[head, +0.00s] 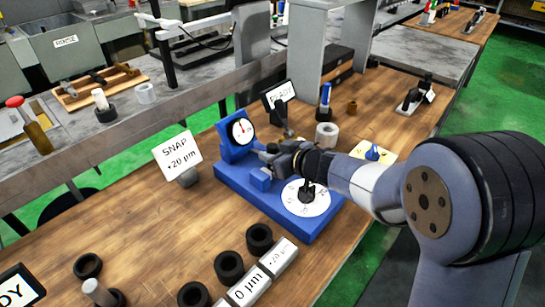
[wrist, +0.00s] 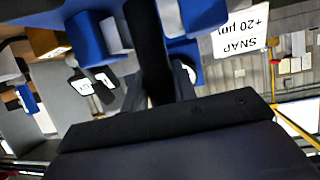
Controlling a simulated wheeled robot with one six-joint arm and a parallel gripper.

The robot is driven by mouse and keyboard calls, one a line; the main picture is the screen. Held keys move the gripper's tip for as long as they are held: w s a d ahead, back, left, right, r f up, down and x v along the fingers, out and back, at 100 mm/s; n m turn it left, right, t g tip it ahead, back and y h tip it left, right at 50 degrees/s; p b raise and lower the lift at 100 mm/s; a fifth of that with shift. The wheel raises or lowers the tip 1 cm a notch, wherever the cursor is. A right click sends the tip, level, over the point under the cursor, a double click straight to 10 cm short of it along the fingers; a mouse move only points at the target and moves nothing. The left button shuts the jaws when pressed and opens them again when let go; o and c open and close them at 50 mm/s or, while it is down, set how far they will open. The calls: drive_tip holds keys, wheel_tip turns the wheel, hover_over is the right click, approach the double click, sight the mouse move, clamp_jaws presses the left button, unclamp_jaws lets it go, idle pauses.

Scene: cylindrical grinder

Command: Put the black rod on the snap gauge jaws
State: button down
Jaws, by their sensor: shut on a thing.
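The blue snap gauge (head: 228,178) stands on the wooden table, with a round dial (head: 240,131) at its back left and blue jaw blocks near the dial. My gripper (head: 272,151) is at the jaws, just right of and below the dial. In the wrist view the black rod (wrist: 150,45) runs from the top edge down between my gripper's fingers (wrist: 165,88), which are shut on it. Blue gauge parts (wrist: 185,50) show close beside the rod there. The head view hides most of the rod behind the gripper, so I cannot tell whether it touches the jaws.
A white disc (head: 313,203) with a black knob sits on the gauge base. A "SNAP +20 µm" sign (head: 178,155) stands to the left. Several black rings (head: 259,238) and labelled blocks (head: 249,287) lie in front. A sign (head: 278,96) and a grey ring (head: 327,134) stand behind.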

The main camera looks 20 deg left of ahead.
drive_tip(key=c, duration=1.6)
unclamp_jaws()
drive_tip(key=shift+f, duration=0.1)
drive_tip(key=o, duration=0.5)
drive_tip(key=shift+c, duration=0.2)
drive_tip(key=shift+d+r, duration=0.15)
drive_tip(key=shift+r, duration=0.15)
drive_tip(key=p+v, duration=0.2)
drive_tip(key=v, duration=0.8)
drive_tip(key=shift+s+d+r, duration=0.1)
drive_tip(key=shift+s+d, duration=0.05)
drive_tip(key=shift+d, duration=0.2)
drive_tip(key=shift+s+d+r, duration=0.1)
drive_tip(key=shift+s+d, duration=0.1)
drive_tip(key=shift+d, duration=0.2)
